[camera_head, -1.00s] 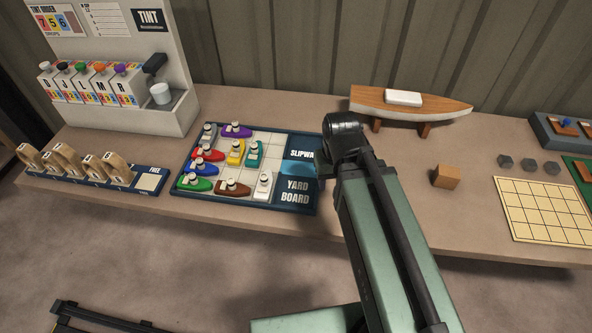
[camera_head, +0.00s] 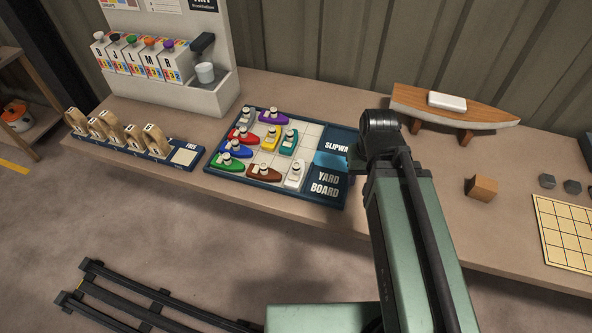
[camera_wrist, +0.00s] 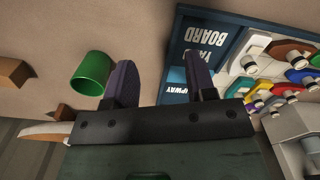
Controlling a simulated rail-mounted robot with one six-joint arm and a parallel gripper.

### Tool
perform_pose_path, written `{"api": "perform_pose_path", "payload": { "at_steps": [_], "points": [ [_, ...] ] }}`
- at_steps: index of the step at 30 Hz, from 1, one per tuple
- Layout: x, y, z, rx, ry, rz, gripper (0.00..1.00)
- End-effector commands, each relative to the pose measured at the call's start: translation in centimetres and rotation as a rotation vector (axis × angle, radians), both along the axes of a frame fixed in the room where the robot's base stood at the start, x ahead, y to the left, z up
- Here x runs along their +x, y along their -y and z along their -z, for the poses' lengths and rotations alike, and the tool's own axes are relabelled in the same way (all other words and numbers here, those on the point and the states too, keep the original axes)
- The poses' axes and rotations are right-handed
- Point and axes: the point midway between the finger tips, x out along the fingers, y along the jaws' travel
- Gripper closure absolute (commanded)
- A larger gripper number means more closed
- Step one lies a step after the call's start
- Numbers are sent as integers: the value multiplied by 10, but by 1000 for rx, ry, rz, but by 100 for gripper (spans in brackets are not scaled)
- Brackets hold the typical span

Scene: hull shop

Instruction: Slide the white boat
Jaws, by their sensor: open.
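The white boat (camera_head: 294,175) stands on the yard board (camera_head: 272,199), in the front row at the right end of the grid, beside the brown boat (camera_head: 264,171) and near the dark "YARD BOARD" panel. In the wrist view the white boat (camera_wrist: 254,46) shows at the upper right, right of my gripper. My gripper (camera_wrist: 162,66) is open and empty, its two dark fingers apart, over the table near the slipway side of the board. In the head view my arm hides the fingers.
Purple, yellow, teal, red, blue, green and grey boats share the board. A green cup (camera_wrist: 91,73) stands beside my gripper in the wrist view. A wooden block (camera_head: 481,188) and a model hull (camera_head: 455,105) are to the right. The tint dispenser (camera_head: 215,85) stands behind left.

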Motion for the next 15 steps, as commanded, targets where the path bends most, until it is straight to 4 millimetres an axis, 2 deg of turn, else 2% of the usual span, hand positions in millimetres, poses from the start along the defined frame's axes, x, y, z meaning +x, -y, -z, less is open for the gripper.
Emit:
{"api": "perform_pose_path", "payload": {
  "at_steps": [12,14,15],
  "points": [
    [0,0,0,0,0,-1,49],
    [0,-8,0,0,0,-19,49],
    [4,-20,0,0,0,-48,49]
  ]
}}
